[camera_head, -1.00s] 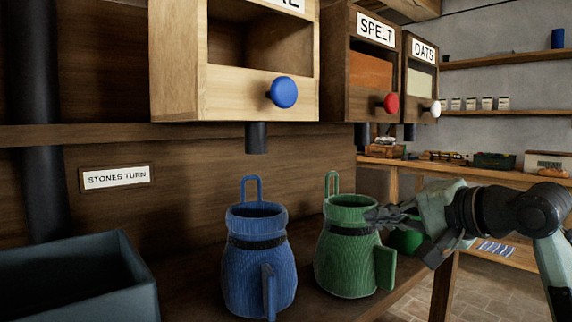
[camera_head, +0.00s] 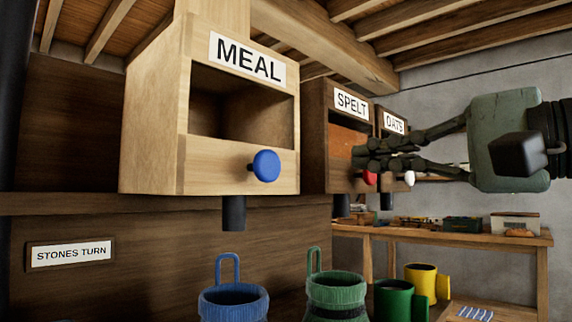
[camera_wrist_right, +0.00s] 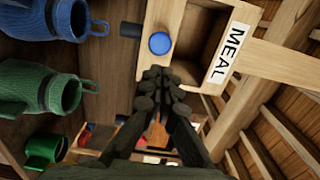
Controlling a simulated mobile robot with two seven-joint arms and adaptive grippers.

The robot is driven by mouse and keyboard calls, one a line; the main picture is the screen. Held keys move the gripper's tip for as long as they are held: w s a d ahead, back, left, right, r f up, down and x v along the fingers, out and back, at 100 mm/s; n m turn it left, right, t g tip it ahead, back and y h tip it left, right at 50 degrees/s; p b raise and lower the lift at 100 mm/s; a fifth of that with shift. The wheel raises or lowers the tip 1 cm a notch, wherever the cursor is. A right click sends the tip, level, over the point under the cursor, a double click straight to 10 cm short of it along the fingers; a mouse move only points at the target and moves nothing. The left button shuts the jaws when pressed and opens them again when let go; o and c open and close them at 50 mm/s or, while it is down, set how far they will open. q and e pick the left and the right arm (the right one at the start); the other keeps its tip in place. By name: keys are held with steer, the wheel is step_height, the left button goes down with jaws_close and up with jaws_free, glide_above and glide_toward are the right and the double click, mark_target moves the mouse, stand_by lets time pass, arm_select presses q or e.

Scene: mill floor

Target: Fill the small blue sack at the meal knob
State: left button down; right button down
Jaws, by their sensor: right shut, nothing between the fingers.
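The MEAL bin (camera_head: 155,130) hangs on the wall with a round blue knob (camera_head: 265,166) on its front and a dark spout (camera_head: 234,213) below. Its window shows bare wood inside. The blue sack (camera_head: 234,306) stands open-topped below the spout, cut off by the bottom edge; its contents cannot be made out. My right gripper (camera_head: 358,160) is shut and empty, pointing left, to the right of the blue knob. In the right wrist view, the fingertips (camera_wrist_right: 160,82) lie just below the blue knob (camera_wrist_right: 160,43), apart from it in the picture. My left gripper is not in view.
SPELT (camera_head: 351,104) and OATS (camera_head: 393,122) bins stand to the right, with a red knob (camera_head: 369,177) and a white knob (camera_head: 409,178). A green sack (camera_head: 336,290), green mug (camera_head: 393,300) and yellow mug (camera_head: 421,279) stand right of the blue sack.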

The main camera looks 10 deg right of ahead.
glide_toward(271, 166)
steer(key=x, duration=0.5)
steer(key=shift+w+a, duration=0.25)
steer(key=shift+w, duration=0.1)
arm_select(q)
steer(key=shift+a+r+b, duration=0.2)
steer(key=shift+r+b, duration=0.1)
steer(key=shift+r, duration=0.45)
arm_select(e)
steer(key=shift+w+a, duration=0.25)
steer(key=shift+w, duration=0.2)
